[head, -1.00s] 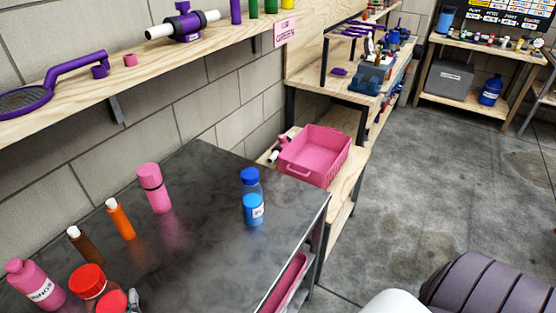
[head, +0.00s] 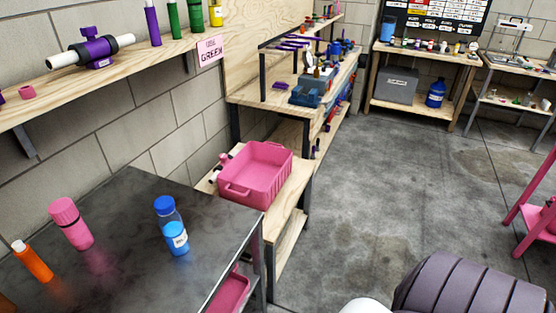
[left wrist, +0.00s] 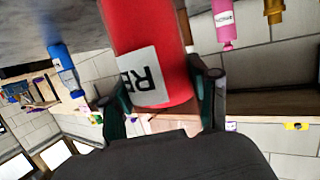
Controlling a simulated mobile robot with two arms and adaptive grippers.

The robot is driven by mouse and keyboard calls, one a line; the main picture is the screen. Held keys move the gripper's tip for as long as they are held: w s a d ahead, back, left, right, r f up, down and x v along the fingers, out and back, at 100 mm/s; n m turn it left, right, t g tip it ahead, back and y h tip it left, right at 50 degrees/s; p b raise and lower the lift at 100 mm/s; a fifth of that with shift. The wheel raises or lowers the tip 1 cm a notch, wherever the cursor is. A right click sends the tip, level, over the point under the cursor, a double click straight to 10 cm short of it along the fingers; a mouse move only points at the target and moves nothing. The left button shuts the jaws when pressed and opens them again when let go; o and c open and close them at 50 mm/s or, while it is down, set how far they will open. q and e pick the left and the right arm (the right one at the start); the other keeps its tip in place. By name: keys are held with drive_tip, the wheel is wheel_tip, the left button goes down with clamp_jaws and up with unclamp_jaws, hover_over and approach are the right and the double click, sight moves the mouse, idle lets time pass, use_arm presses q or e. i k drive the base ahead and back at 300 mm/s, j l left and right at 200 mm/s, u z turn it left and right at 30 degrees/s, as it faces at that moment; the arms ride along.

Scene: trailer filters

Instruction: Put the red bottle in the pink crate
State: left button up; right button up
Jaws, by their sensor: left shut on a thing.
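The red bottle (left wrist: 150,28) fills the upper middle of the left wrist view, with a white label partly readable as "RE". My left gripper (left wrist: 163,98) is shut on it, with one dark finger on each side. Neither this bottle nor my left gripper shows in the head view now. The pink crate (head: 267,187) stands on a low wooden shelf beyond the far end of the dark table, and the visible part of its inside looks empty. My right gripper is not in view.
On the dark table (head: 120,220) stand a blue bottle (head: 171,226), a pink bottle (head: 71,224) and an orange bottle (head: 33,262). A wooden wall shelf (head: 130,72) runs above. Another pink bin (head: 230,292) sits under the table edge. Floor to the right is open.

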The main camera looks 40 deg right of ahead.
sight(266, 171)
drive_tip(key=l, duration=0.4)
drive_tip(key=i+l+z, duration=0.15)
drive_tip(key=l, duration=0.65)
drive_tip(key=i+l+z, duration=0.15)
drive_tip(key=l, duration=0.65)
drive_tip(key=i+l+z, duration=0.1)
drive_tip(key=l, duration=0.3)
drive_tip(key=i+l+z, duration=0.1)
drive_tip(key=l, duration=0.25)
drive_tip(key=i+l+z, duration=0.1)
drive_tip(key=i+l, duration=0.15)
drive_tip(key=i, duration=0.15)
drive_tip(key=i+l+z, duration=0.1)
drive_tip(key=i, duration=0.35)
drive_tip(key=i+l+z, duration=0.1)
drive_tip(key=i+l, duration=0.2)
drive_tip(key=i, duration=0.15)
drive_tip(key=i+j, duration=0.1)
drive_tip(key=i+z, duration=0.05)
drive_tip(key=i, duration=0.05)
